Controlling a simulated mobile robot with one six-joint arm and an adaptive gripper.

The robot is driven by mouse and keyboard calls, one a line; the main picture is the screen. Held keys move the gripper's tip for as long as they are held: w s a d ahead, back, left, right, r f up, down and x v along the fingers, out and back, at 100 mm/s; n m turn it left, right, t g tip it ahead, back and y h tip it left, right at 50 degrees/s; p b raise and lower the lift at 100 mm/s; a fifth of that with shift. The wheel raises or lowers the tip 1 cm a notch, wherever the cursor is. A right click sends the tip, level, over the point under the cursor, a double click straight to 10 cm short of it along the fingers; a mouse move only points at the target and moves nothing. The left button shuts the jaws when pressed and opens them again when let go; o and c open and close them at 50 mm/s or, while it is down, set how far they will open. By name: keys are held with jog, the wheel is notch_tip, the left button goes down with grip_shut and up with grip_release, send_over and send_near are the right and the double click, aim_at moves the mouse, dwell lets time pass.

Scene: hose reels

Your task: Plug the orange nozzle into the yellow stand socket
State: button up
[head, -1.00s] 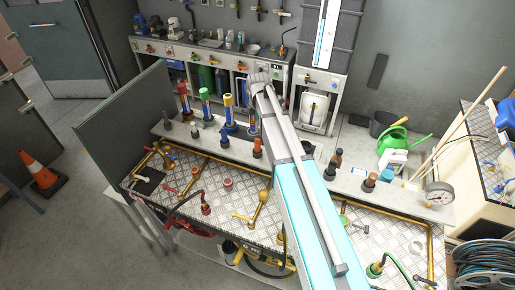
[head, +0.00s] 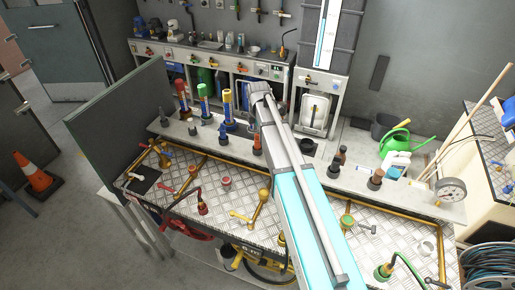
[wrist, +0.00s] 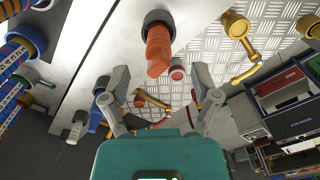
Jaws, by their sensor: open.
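The orange nozzle (head: 257,143) stands in a dark holder on the grey ledge, just left of my arm in the head view. In the wrist view the orange nozzle (wrist: 158,52) points towards me from its dark collar, beyond and roughly between my fingers. My gripper (wrist: 160,78) is open with nothing between its fingers. The yellow-topped stand (head: 228,102) rises upright on the ledge left of the nozzle, with a blue base. Its socket opening is too small to make out.
A red-topped stand (head: 181,92) and a green-topped stand (head: 203,97) stand left of the yellow one. Dark nozzles (head: 376,179) stand on the ledge at right. Brass pipes and a brass valve (head: 262,200) lie over the checker-plate bench. A green panel (head: 120,120) walls the left end.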

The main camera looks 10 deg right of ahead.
aim_at(258, 139)
jog(key=shift+f+b, duration=0.3)
jog(key=shift+f, duration=0.25)
jog(key=shift+a+f+b, duration=0.1)
jog(key=shift+f+b, duration=2.5)
grip_shut()
